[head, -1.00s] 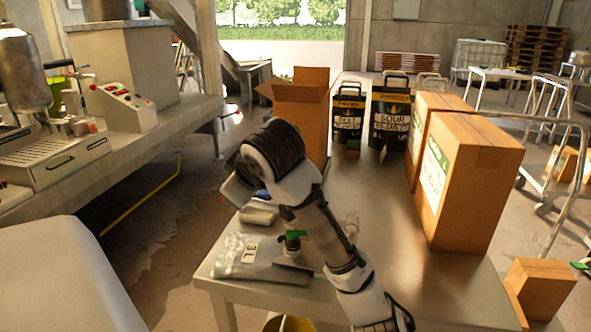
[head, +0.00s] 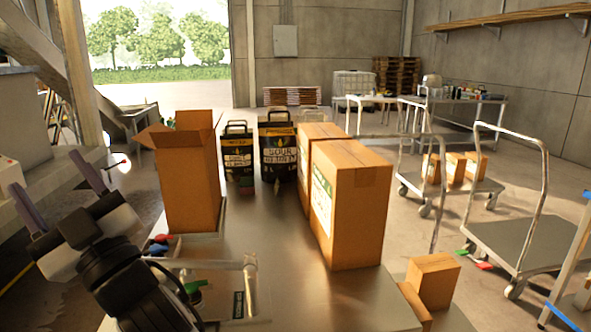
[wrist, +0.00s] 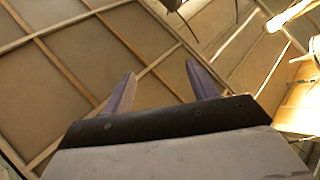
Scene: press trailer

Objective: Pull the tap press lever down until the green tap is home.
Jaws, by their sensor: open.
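My gripper (head: 44,170) is at the lower left of the head view, raised with its two purple-grey fingers apart and nothing between them. In the wrist view the open fingers (wrist: 160,72) point towards the ceiling. The green tap (head: 193,287) is low on the table, in a pale frame with an upright post (head: 250,275) at its right. My arm hides part of this area. A thin rod with a red end (head: 124,162) shows just right of the fingers; I cannot tell whether it is the press lever. I cannot tell how far in the tap sits.
An open cardboard box (head: 188,185) stands behind the tap. Two black packs (head: 277,150) stand further back. Large closed cartons (head: 350,215) stand on the right of the metal table (head: 270,250), whose middle is clear. Trolleys (head: 530,240) stand beyond on the right.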

